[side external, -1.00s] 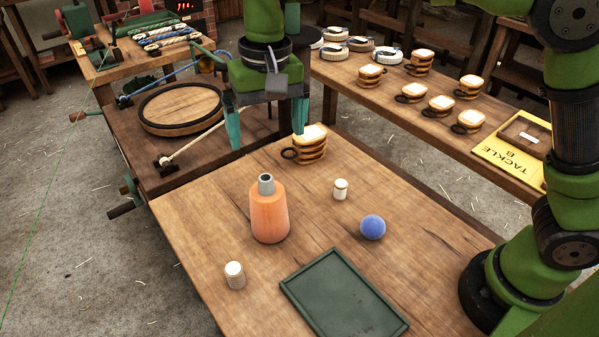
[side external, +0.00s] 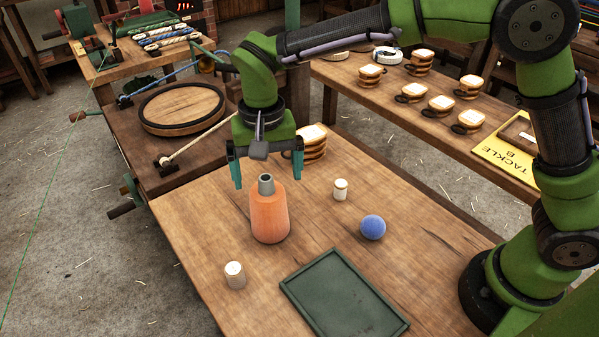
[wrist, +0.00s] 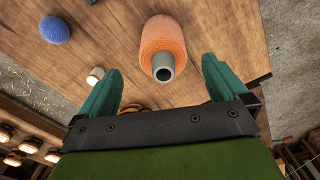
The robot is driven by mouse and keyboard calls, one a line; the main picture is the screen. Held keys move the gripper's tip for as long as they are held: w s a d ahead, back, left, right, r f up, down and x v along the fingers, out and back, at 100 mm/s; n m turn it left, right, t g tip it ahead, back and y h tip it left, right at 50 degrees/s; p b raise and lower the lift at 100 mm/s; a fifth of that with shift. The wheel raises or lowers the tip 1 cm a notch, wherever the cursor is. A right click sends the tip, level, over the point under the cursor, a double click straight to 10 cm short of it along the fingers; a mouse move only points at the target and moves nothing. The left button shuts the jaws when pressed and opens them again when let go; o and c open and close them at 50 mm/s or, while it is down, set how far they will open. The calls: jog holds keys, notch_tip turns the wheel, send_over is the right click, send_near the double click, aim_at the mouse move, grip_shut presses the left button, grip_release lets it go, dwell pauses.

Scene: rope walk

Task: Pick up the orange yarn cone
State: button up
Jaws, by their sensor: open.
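The orange yarn cone (side external: 269,213) stands upright on the wooden table, its grey tube tip at the top. In the wrist view the cone (wrist: 163,40) lies ahead of my fingers, tip towards me, roughly between their lines but nearer the right finger. My gripper (side external: 268,170) is open and empty. Its teal fingers are spread above and slightly behind the cone's tip in the side view, apart from it. In the wrist view the gripper (wrist: 160,80) shows both fingertips clear of the cone.
The table between cone and ball is clear.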

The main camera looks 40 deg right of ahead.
aim_at(268, 206)
jog(key=f, duration=0.5)
jog(key=shift+w+f, duration=0.1)
jog(key=shift+w, duration=0.25)
jog(key=shift+c, duration=0.3)
jog(key=c, duration=1.5)
